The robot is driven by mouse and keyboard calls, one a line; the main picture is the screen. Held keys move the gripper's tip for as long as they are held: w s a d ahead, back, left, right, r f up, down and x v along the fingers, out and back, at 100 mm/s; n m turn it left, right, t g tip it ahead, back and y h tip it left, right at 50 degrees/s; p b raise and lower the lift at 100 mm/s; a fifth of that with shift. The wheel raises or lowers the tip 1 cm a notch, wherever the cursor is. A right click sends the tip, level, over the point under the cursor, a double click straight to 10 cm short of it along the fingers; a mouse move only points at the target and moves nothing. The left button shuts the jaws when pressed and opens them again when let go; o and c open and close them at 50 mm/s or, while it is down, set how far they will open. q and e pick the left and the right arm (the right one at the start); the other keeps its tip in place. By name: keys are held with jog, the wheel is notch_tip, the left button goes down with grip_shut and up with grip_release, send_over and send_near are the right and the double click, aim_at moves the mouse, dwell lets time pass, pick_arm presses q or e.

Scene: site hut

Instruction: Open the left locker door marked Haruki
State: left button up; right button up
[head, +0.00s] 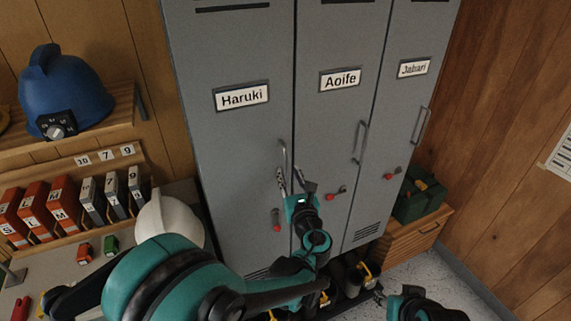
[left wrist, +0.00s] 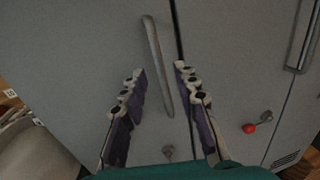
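The grey locker door marked Haruki (head: 225,150) is on the left of three doors and is shut. Its name plate (head: 242,96) is at upper left. Its upright bar handle (head: 283,153) is near the door's right edge. My left gripper (head: 290,178) is open just in front of the handle's lower part. In the left wrist view the handle (left wrist: 157,65) shows between and beyond the open fingers (left wrist: 160,82), with nothing gripped; I cannot tell whether they touch it. A red-tipped latch (head: 276,220) is below the handle. My right gripper (head: 380,295) is low at right, its opening unclear.
The Aoife door (head: 335,130) and Jabari door (head: 405,110) are shut, with handles and red-tipped latches. A bench with a white helmet (head: 170,215) and binders (head: 70,205) stands left, below a blue helmet (head: 62,92). A wooden cabinet with a green case (head: 420,195) stands right. Boots (head: 350,272) are below.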

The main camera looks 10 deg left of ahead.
aim_at(286, 165)
pick_arm(q)
jog(key=x, duration=0.5)
jog(key=shift+w+a, duration=0.1)
jog(key=shift+w, duration=0.05)
grip_shut()
